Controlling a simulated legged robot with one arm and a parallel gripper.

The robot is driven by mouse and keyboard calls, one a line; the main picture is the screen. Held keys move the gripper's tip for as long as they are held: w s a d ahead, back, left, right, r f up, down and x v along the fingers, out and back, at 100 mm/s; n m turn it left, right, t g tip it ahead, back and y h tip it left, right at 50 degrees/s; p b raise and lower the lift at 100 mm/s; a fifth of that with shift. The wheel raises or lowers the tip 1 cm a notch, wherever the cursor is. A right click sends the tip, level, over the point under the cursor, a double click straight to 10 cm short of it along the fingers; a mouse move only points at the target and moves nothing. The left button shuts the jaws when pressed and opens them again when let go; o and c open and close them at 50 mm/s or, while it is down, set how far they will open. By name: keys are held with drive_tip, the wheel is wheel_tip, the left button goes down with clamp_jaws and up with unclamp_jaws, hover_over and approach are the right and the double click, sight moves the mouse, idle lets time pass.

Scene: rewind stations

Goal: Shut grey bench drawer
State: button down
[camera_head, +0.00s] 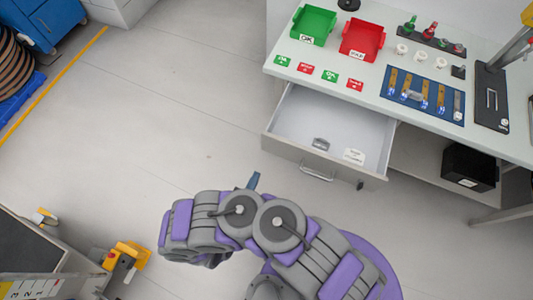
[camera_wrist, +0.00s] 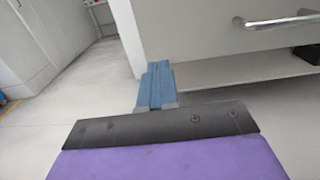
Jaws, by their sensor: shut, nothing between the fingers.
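The grey bench drawer (camera_head: 290,110) is pulled out from under the bench top in the head view. A grey metal part and a white labelled item lie inside it. Its bar handle (camera_head: 317,174) is on the front panel. In the wrist view the drawer front (camera_wrist: 200,35) fills the upper right, with the handle (camera_wrist: 278,20) at the top right.
The bench top (camera_head: 365,95) holds a green bin (camera_head: 313,26), a red bin (camera_head: 362,40), and a blue tool mat (camera_head: 425,96). A black box (camera_head: 468,167) sits beneath. Yellow equipment (camera_head: 127,262) stands at lower left. The floor left of the drawer is clear.

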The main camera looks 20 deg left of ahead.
sight(272, 147)
drive_tip(key=w+b, duration=0.1)
drive_tip(key=w, duration=0.2)
drive_tip(key=w+b, duration=0.1)
drive_tip(key=w, duration=0.2)
drive_tip(key=w+d+b, duration=0.1)
drive_tip(key=w, duration=0.3)
drive_tip(key=shift+w, duration=0.1)
drive_tip(key=shift+w+a+b, duration=0.15)
drive_tip(key=shift+w+b, duration=0.15)
drive_tip(key=shift+w, duration=0.1)
drive_tip(key=shift+r, duration=0.15)
drive_tip(key=shift+d, duration=0.25)
drive_tip(key=shift+w+r, duration=0.1)
